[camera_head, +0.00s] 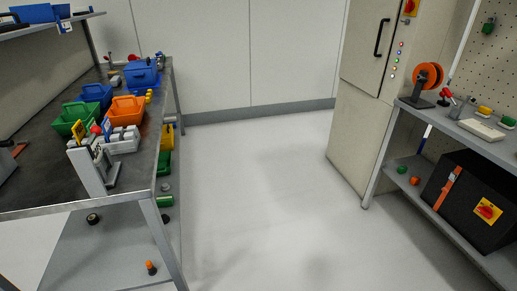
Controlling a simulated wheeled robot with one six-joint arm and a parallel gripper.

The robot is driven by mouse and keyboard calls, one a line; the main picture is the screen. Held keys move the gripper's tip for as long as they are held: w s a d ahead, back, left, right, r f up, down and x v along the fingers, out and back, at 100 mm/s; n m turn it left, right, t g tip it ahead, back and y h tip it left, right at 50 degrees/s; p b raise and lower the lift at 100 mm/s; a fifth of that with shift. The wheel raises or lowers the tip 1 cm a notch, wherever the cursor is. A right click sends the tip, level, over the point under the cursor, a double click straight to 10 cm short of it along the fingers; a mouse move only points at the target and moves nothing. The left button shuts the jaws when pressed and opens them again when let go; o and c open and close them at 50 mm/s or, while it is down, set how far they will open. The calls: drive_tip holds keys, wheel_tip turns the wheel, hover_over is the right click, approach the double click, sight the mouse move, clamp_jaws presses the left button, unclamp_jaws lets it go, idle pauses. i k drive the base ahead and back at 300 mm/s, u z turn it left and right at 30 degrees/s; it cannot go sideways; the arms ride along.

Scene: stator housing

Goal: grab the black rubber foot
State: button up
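A small black round piece (92,218) lies on the lower shelf of the left workbench and looks like the black rubber foot. A second small dark piece (166,218) shows beside the bench leg near the shelf's right edge. It is too small to tell what it is. My gripper is not in view, so its state and its place relative to these pieces are not shown.
The left workbench (35,168) holds blue, green and orange bins and a grey bracket. An orange-topped piece (151,267) stands on its lower shelf. A right bench holds a black case (465,195) underneath. The floor (260,190) between is clear.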

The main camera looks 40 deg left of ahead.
sight(166, 219)
drive_tip(key=i, duration=1.9)
drive_tip(key=u, duration=2.1)
drive_tip(key=i, duration=1.55)
drive_tip(key=u, duration=0.65)
